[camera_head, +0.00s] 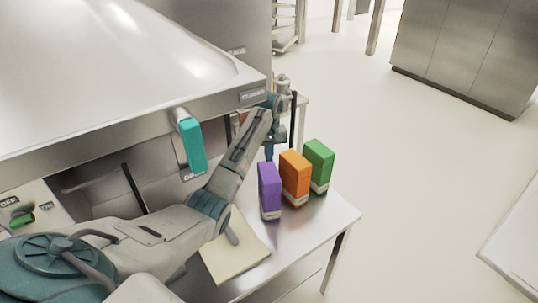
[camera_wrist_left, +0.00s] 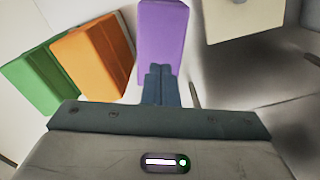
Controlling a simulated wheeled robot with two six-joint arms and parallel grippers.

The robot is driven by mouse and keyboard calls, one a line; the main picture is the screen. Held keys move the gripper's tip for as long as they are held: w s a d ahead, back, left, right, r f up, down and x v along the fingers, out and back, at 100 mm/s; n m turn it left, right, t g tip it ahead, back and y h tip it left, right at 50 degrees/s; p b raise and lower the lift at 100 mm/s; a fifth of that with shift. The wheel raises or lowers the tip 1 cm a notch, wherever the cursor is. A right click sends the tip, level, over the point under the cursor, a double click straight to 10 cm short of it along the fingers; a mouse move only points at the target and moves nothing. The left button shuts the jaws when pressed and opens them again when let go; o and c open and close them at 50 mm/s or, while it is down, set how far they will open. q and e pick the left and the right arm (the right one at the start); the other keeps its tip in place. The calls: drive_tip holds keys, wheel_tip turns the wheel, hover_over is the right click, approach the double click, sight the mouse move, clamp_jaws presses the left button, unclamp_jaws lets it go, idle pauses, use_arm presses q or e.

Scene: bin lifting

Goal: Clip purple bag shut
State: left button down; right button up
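The purple bag (camera_head: 270,190) is an upright, box-like block with a pale band at its base, on the metal table. It also shows at the top of the left wrist view (camera_wrist_left: 162,30). My left gripper (camera_head: 269,151) points down just behind the purple bag in the head view. In the left wrist view its two blue fingers (camera_wrist_left: 158,70) are close together, with the tips at the purple bag's lower edge. I cannot tell whether they touch it. I see nothing between them. I cannot make out a clip. My right gripper is not in view.
An orange bag (camera_head: 295,178) and a green bag (camera_head: 318,165) stand right of the purple one. A cream board (camera_head: 250,254) with a grey piece lies at the table's front. A steel machine with a teal handle (camera_head: 191,145) stands left.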

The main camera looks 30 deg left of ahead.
sight(269, 171)
use_arm(q)
drive_tip(key=shift+f, duration=0.15)
drive_tip(key=shift+f+b, duration=0.3)
drive_tip(key=shift+f, duration=2)
drive_tip(key=shift+r, duration=0.1)
drive_tip(key=shift+r+p, duration=0.35)
drive_tip(key=shift+r, duration=3.1)
